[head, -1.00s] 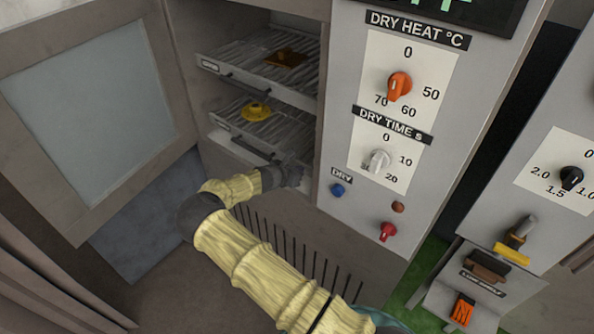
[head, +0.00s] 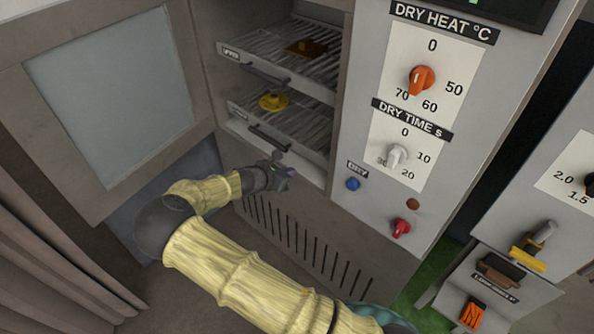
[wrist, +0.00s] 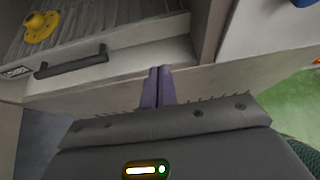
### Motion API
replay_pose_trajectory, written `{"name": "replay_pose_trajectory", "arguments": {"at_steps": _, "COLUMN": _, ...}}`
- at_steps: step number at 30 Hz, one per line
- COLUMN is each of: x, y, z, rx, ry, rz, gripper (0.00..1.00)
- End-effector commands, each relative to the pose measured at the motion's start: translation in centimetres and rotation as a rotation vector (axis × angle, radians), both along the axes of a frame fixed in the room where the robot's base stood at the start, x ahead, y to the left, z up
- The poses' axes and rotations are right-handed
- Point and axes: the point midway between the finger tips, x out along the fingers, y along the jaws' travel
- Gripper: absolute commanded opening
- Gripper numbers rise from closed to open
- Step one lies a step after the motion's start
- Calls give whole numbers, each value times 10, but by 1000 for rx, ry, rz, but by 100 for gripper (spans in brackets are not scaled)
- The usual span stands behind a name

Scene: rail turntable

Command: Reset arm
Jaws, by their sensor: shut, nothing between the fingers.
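My gripper (head: 284,176) is at the end of my yellow-sleeved arm, just in front of the lower part of the open drying cabinet. In the wrist view its two purple fingers (wrist: 157,88) are together with nothing between them. Behind them is the front of the lower drawer, whose dark handle (wrist: 70,62) is to the left of the fingers. The fingers look apart from the handle. A yellow knobbed piece (head: 274,101) lies on the lower rack, and it also shows in the wrist view (wrist: 40,27).
The cabinet door (head: 105,85) stands open at left. An orange-brown piece (head: 306,47) lies on the upper rack (head: 245,56). The control panel (head: 385,170) with dials and buttons is to the right. A small shelf (head: 480,290) with tools is at lower right.

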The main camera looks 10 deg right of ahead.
Motion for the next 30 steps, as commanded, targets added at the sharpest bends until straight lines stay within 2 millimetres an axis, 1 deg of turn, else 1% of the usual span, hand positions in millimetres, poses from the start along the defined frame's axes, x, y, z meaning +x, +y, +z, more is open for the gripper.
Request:
{"name": "replay_pose_trajectory", "arguments": {"at_steps": 2, "x": -1, "y": 1, "z": 1, "rx": 0, "ry": 0, "rz": 0, "gripper": 0}}
{"name": "replay_pose_trajectory", "arguments": {"at_steps": 9, "x": 0, "y": -6, "z": 1, "rx": 0, "ry": 0, "rz": -10, "gripper": 0}}
{"name": "replay_pose_trajectory", "arguments": {"at_steps": 16, "x": 0, "y": -7, "z": 1, "rx": 7, "ry": -2, "rz": -16, "gripper": 0}}
{"name": "replay_pose_trajectory", "arguments": {"at_steps": 19, "x": -5, "y": -14, "z": 3, "rx": 49, "ry": -9, "rz": -59, "gripper": 0}}
{"name": "replay_pose_trajectory", "arguments": {"at_steps": 23, "x": -23, "y": -38, "z": 6, "rx": 181, "ry": -35, "rz": -201, "gripper": 0}}
{"name": "replay_pose_trajectory", "arguments": {"at_steps": 27, "x": -53, "y": -66, "z": 12, "rx": 379, "ry": -84, "rz": -426, "gripper": 0}}
{"name": "replay_pose_trajectory", "arguments": {"at_steps": 30, "x": -75, "y": -78, "z": 19, "rx": 514, "ry": -122, "rz": -587, "gripper": 0}}
